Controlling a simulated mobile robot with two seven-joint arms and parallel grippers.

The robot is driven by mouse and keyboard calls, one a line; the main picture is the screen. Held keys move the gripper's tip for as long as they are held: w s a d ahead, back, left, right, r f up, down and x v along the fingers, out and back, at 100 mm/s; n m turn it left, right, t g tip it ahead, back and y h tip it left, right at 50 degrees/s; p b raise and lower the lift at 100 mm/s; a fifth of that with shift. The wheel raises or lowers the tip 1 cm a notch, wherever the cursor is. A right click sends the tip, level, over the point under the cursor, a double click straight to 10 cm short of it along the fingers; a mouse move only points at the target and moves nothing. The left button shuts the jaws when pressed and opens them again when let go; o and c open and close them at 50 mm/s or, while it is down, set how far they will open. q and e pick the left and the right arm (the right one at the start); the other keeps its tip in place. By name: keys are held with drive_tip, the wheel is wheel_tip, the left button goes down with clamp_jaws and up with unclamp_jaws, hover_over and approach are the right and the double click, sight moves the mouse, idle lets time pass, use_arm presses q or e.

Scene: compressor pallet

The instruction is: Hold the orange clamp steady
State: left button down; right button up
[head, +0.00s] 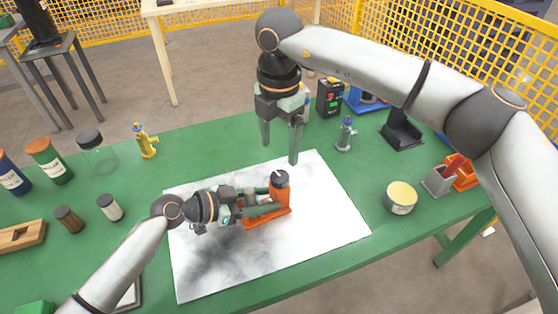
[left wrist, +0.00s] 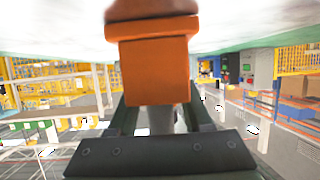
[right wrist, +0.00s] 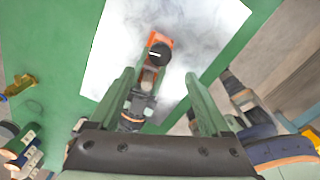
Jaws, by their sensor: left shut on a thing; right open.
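The orange clamp (head: 266,219) stands on the white sheet (head: 330,215) in the head view, with a dark round knob on top. It fills the upper middle of the left wrist view (left wrist: 155,72). My left gripper (head: 264,208) comes in low from the left and is shut on the clamp's upright part. My right gripper (head: 280,152) hangs above and behind the clamp, pointing down, open and empty. In the right wrist view, the clamp's knob (right wrist: 160,54) lies between and beyond the open fingers. The left gripper hides part of the clamp.
A yellow valve-like part (head: 146,141) and a grey one (head: 345,135) stand behind the sheet. A round tin (head: 401,197) stands to the right. Jars (head: 48,160), small cylinders and a wooden block (head: 22,236) are at the left. The sheet's right half is clear.

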drive_tip(key=shift+r, duration=1.8)
use_arm(q)
drive_tip(key=shift+c, duration=1.2)
unclamp_jaws()
